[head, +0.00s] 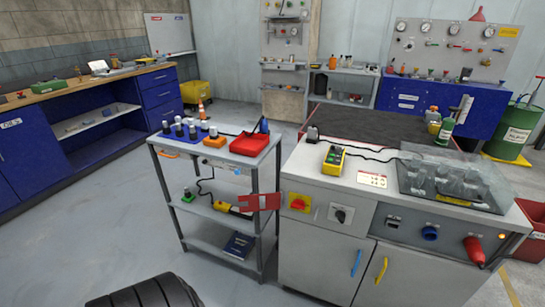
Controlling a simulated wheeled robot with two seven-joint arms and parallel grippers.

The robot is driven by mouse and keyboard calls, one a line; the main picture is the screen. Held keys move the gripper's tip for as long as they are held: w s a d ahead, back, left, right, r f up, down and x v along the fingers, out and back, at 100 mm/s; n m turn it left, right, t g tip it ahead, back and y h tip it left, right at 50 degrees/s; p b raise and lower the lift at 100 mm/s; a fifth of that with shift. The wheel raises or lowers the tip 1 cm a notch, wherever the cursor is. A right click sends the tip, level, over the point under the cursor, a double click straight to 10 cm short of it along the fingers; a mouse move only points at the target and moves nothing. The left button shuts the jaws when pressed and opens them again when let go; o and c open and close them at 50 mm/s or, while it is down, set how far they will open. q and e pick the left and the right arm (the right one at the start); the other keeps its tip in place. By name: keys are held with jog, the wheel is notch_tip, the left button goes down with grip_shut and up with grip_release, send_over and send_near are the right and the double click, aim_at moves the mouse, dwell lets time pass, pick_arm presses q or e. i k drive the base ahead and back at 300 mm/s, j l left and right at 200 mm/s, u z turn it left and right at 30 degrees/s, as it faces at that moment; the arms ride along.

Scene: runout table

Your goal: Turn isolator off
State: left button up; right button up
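A red rotary knob on a yellow plate (299,203), which looks like the isolator, is on the grey cabinet's front panel at the left. Its handle looks roughly horizontal, but its marks are too small to read. A black rotary knob on a pale plate (341,216) is just right of it. A red plate (259,202) sticks out to the left of the yellow plate, at the cabinet's edge. Neither of my grippers is in view, and nothing touches the knobs.
A grey shelf trolley (215,215) with tools stands left of the cabinet (318,255). A yellow push-button pendant (333,159) and a clear-covered tray (450,185) are on the cabinet top. A red handle (474,249) juts from its right front.

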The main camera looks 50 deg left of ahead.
aim_at(298, 203)
jog(key=u, duration=1.3)
